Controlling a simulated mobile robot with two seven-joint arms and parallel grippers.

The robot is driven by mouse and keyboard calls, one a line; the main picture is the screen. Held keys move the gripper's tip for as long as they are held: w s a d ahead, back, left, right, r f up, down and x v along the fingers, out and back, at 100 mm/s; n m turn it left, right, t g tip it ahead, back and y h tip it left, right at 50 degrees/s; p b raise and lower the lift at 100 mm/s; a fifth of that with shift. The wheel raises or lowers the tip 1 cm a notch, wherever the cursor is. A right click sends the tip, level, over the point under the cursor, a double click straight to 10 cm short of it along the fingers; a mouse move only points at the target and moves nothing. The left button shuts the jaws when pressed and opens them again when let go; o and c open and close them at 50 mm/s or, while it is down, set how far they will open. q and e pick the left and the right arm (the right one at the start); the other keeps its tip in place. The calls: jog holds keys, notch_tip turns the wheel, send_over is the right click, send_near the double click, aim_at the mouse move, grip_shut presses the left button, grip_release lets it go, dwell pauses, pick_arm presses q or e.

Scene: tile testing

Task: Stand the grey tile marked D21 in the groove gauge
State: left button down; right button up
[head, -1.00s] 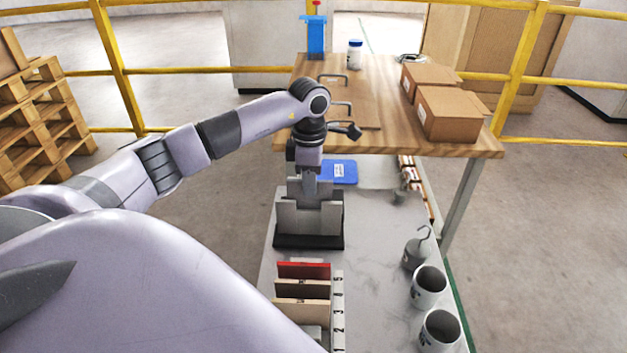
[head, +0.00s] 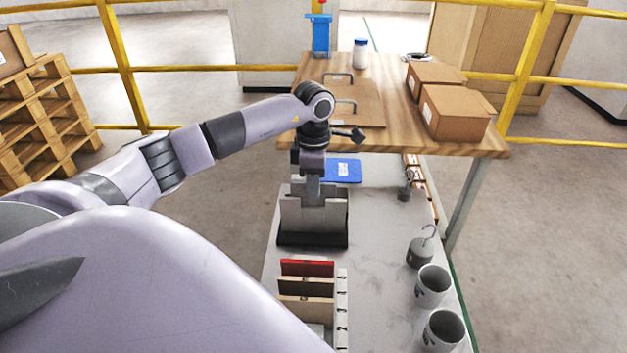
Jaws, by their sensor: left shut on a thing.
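My left gripper (head: 313,190) points straight down over the groove gauge and is shut on a grey tile (head: 313,216). The tile is upright, with its broad face towards me. The groove gauge shows as a black base (head: 312,241) right below the tile, with grey parts close around it. Grey on grey, I cannot tell where tile and gauge meet or whether the tile sits fully in the groove. The D21 mark cannot be read. My right gripper is not in view.
A rack with a red tile (head: 307,268), brown and beige tiles and a numbered strip (head: 341,310) stands nearer me. Two mugs (head: 432,287) and a hooked weight (head: 420,252) stand at the right. A blue item (head: 344,171) lies behind the gauge. The bench between is clear.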

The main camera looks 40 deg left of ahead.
pick_arm(q)
jog(key=shift+f+b, duration=0.5)
jog(key=shift+f, duration=0.45)
jog(key=c, duration=1.1)
grip_release()
jog(key=shift+o, duration=0.2)
notch_tip(320, 180, up, 7)
jog(key=shift+r+p, duration=0.1)
jog(key=shift+p, duration=0.4)
jog(key=shift+s+d, duration=0.1)
